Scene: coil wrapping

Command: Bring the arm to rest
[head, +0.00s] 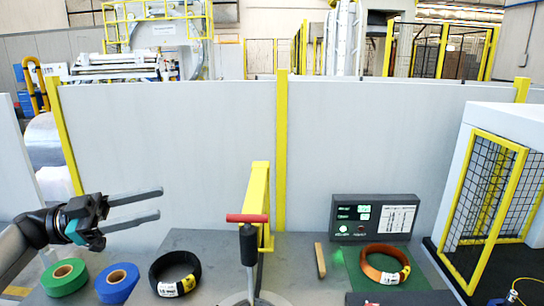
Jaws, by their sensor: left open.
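My left gripper (135,208) is at the left, raised above the left end of the table. Its two long grey fingers point right and stand apart, with nothing between them. Below it on the table lie a green tape roll (56,285), a blue tape roll (108,292) and a black coil (189,284) with a label. The gripper appears clear of all of them. My right gripper is not in view.
A yellow post (257,195) and a red-handled lever (247,218) stand mid-table. Right of them are a wooden stick (320,261), an orange coil (370,271) on a green mat, and a control box (346,218). A grey wall (170,150) stands behind; a yellow mesh cage (470,212) is right.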

